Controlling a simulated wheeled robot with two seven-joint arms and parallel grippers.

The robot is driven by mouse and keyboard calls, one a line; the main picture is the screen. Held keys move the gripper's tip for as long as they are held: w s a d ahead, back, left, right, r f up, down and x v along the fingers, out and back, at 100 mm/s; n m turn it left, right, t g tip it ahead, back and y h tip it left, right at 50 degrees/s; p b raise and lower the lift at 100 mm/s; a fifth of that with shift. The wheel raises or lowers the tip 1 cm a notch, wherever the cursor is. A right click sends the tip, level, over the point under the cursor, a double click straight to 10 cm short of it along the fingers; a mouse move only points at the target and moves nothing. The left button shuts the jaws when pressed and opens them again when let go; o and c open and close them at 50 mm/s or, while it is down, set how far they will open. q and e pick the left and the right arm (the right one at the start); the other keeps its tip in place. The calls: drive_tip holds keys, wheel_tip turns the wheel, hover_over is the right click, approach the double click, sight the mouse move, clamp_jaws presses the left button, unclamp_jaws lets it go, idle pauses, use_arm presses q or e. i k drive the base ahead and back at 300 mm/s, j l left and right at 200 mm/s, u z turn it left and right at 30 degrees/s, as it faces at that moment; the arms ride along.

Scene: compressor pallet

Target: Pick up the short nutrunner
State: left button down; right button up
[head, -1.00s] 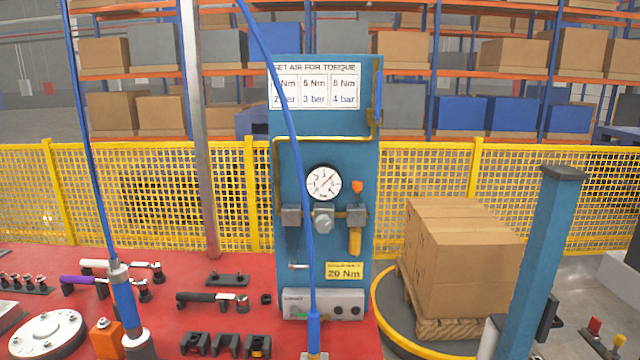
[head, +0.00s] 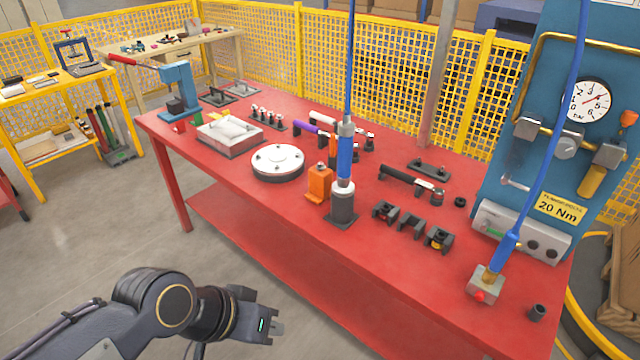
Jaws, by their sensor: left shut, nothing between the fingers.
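Several nutrunner-like tools are on the red bench (head: 300,225). A blue-bodied tool (head: 345,160) stands upright in a dark holder, with a blue hose rising from its top. A black-handled angle tool (head: 400,179) lies to its right. A purple-handled tool (head: 308,129) and a white-handled one (head: 324,118) lie behind, partly hidden by the upright tool. I cannot tell for certain which is the short nutrunner. My left gripper (head: 272,329) is shut and empty, low in front of the bench and apart from all the tools. My right gripper is out of view.
An orange block (head: 319,184) and a round white flange (head: 277,161) sit left of the upright tool. A blue panel with a gauge (head: 590,100) stands at right. Open floor lies left of the bench.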

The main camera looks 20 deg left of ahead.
sight(343, 187)
drive_tip(key=i+j, duration=0.1)
drive_tip(key=j, duration=0.45)
drive_tip(key=i+j, duration=0.1)
drive_tip(key=j, duration=0.4)
drive_tip(key=i+j, duration=0.1)
drive_tip(key=j, duration=1)
drive_tip(key=i, duration=0.05)
